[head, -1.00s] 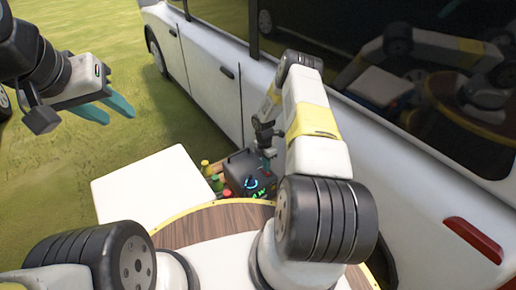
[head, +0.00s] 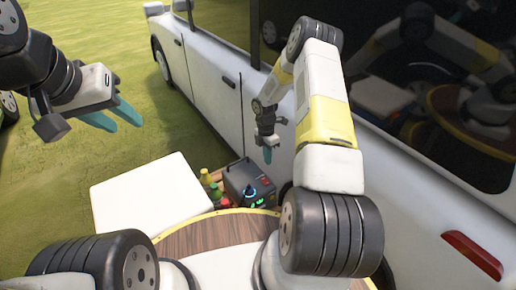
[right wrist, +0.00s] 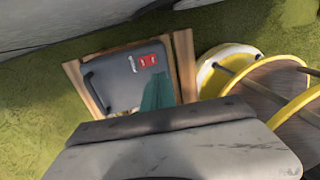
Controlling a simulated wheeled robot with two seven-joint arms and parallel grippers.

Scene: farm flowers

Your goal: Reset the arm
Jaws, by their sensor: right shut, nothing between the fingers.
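My right gripper (head: 267,154) hangs fingers-down beside the white vehicle, above and a little right of a dark box with glowing lights (head: 247,186). It is shut and empty. In the right wrist view its teal fingertips (right wrist: 158,92) show over the grey top of that box (right wrist: 125,75). My left gripper (head: 118,115) is at the upper left of the head view, over the grass, with its two teal fingers apart and nothing between them.
A white vehicle (head: 215,100) stands close along my right side. A white box top (head: 150,195) lies in front of me, with colored bottles (head: 212,184) beside the dark box.

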